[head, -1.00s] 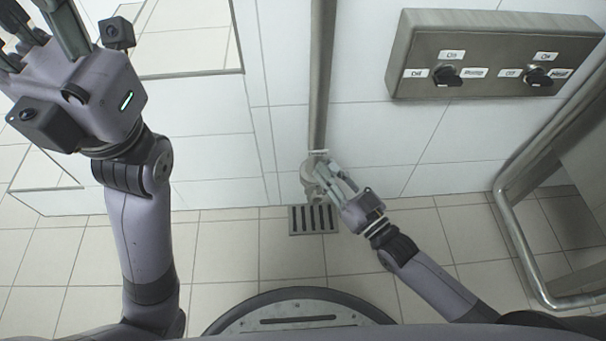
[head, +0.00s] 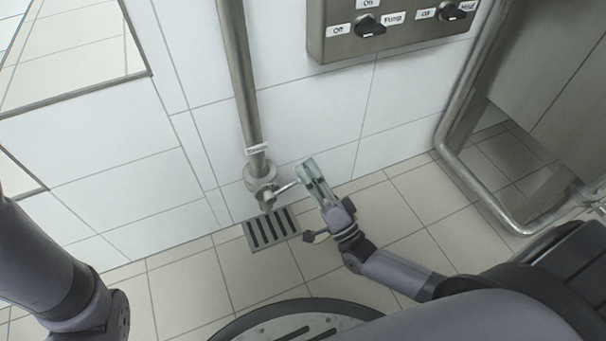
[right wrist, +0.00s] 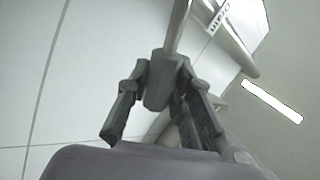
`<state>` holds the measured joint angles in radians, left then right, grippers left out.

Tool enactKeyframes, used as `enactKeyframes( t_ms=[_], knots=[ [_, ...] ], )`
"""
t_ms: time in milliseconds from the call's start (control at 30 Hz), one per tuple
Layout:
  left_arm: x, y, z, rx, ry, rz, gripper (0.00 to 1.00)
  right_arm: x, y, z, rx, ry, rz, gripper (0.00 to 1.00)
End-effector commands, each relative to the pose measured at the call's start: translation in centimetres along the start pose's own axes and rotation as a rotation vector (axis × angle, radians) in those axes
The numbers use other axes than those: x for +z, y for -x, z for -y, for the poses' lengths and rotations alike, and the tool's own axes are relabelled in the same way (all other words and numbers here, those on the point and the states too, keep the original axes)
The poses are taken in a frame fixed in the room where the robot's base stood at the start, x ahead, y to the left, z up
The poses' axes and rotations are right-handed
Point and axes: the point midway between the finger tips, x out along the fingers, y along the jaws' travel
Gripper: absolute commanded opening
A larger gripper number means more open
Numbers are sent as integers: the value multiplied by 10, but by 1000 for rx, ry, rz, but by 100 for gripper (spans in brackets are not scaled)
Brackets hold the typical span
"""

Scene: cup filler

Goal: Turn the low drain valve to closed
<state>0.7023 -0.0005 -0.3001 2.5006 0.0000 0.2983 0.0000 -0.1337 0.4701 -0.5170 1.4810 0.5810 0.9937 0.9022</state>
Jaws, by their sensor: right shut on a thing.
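The low drain valve (head: 262,180) sits at the bottom of a vertical metal pipe, under a small label (head: 257,149), in the head view. Its thin metal lever (head: 286,188) sticks out sideways to the right, across the pipe's line. My right gripper (head: 307,174) is right of the valve body, shut on the lever's outer end. In the right wrist view a metal rod, seemingly the lever (right wrist: 178,25), runs up from a grey grip (right wrist: 160,82) between the fingers. The fingers partly hide the grip. My left gripper is out of view.
A floor drain grate (head: 270,231) lies just below the valve. A control box (head: 390,27) with two black knobs is on the wall above right. A bent metal tube frame (head: 505,215) stands at the right. Tiled floor is clear around the grate.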

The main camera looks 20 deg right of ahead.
Motion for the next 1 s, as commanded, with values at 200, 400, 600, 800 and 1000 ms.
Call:
enactKeyframes(
  t_ms=[200,400,600,800,1000],
  knots=[
    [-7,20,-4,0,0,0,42,4,13,-19,3,-144,-98,0],
    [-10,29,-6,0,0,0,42,6,19,-28,3,-241,-161,0],
    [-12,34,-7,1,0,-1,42,8,22,-32,2,-297,-198,0],
    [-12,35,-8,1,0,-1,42,8,23,-34,3,-319,-213,0],
    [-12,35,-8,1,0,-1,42,9,23,-34,4,-324,-215,0]
  ],
)
